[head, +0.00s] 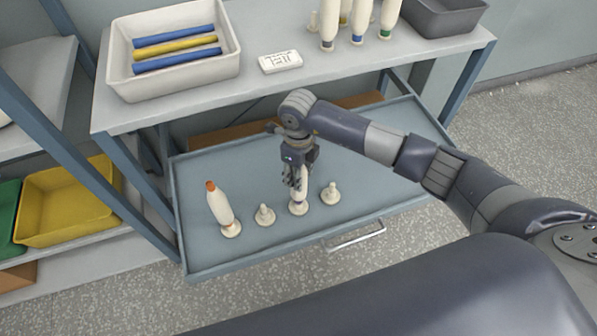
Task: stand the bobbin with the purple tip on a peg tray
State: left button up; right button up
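A pale bobbin (299,196) stands upright on a peg in the pulled-out blue-grey peg tray (240,256). A dark, possibly purple band shows low on it; its tip is hidden by my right gripper (296,182). The gripper points down from above, with its fingers around or right beside the bobbin's upper part. I cannot tell whether they grip it. Another bobbin (221,208) with an orange tip stands on the tray's left peg, looking tilted in this view. One bare peg (265,214) is left of the gripper and another (331,192) is right of it. My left gripper is not in view.
The shelf (270,95) above the tray holds a bin (118,70) of blue and yellow rods, a white label block (280,62), several bobbins (358,20) and a grey bin (440,18). A yellow crate (68,205) stands at left. The tray's right part is clear.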

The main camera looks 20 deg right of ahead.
jog(key=shift+f+b, duration=0.3)
jog(key=shift+f, duration=0.15)
jog(key=o, duration=1.2)
jog(key=shift+r, duration=0.1)
notch_tip(320, 180, up, 12)
jog(key=shift+f, duration=0.1)
